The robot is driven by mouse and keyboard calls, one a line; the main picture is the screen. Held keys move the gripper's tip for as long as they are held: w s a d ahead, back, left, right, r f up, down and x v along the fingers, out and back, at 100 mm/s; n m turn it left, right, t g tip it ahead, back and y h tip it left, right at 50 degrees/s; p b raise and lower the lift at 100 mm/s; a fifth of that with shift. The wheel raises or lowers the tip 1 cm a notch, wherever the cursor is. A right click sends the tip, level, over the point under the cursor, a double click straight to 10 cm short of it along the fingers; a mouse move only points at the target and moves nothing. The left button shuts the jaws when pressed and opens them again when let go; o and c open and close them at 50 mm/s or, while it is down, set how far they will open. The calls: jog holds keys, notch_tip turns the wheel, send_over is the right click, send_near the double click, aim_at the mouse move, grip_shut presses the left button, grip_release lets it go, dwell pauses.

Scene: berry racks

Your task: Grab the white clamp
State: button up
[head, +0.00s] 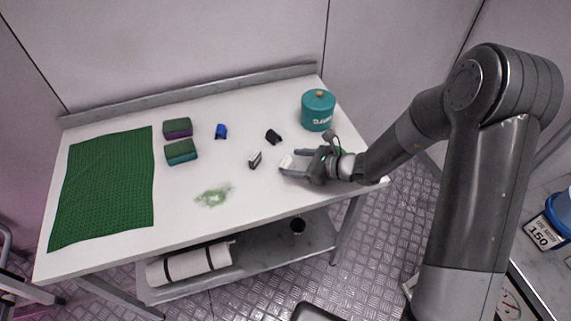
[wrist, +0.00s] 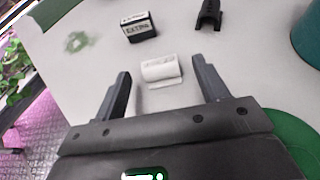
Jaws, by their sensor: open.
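The white clamp (head: 286,161) lies on the white table, just left of the middle of its right part. In the wrist view it is a small white piece (wrist: 161,71) with a ridged top, lying on the table between and slightly beyond my fingertips. My gripper (head: 290,163) is open, low over the table, its two fingers pointing left toward the clamp. The fingers also show in the wrist view (wrist: 161,78), one on each side of the clamp, with gaps on both sides. Contact is not visible.
A small black and white box (head: 255,159) stands just left of the white clamp. A black clamp (head: 273,136) and a blue clamp (head: 221,131) lie farther back. A teal canister (head: 318,112) stands behind my gripper. Sponges (head: 181,151), a green stain (head: 213,196) and a green cloth (head: 105,190) are left.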

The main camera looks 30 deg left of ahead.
aim_at(287, 162)
jog(key=x, duration=0.4)
jog(key=c, duration=1)
jog(key=shift+r, duration=0.1)
jog(key=shift+c, duration=0.2)
